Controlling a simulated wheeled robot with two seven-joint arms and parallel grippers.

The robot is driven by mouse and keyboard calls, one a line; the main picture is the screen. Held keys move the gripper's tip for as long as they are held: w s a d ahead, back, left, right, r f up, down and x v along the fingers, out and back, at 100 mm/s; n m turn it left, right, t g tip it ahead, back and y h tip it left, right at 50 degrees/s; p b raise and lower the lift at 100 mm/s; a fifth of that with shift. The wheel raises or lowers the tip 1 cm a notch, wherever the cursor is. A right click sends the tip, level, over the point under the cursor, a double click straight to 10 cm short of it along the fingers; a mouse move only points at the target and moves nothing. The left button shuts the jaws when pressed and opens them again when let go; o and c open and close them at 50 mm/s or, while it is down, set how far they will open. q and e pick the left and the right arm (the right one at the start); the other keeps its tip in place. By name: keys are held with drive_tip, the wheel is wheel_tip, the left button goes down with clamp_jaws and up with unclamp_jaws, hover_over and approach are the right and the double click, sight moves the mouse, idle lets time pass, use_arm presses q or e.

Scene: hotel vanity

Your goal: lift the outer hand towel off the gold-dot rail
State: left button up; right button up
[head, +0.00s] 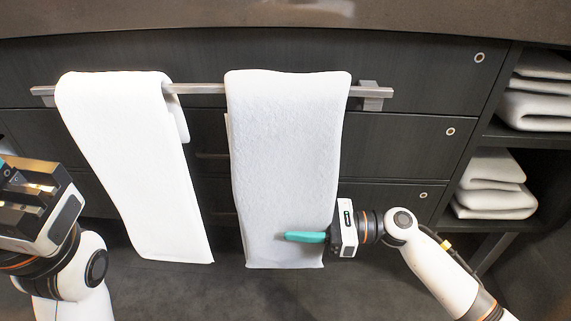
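A silver-grey rail (205,88) runs across the front of the dark drawers; I cannot make out a gold dot on it. Two white towels hang over it, a left towel (135,160) and a right towel (285,150). Which one is the outer towel is not clear. My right gripper (305,237) is at the lower right edge of the right towel. One teal finger lies across the towel's front; the other finger is hidden, so its opening does not show. My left gripper (8,172) is at the left picture edge, apart from the left towel, with its fingers mostly cut off.
A dark countertop (280,18) overhangs the drawers. Round drawer knobs (450,131) show right of the rail. Open shelves at the right hold folded white towels (495,185). The dark floor (225,295) below the hanging towels is clear.

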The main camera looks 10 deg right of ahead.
clamp_jaws()
drive_tip(key=shift+r, duration=0.1)
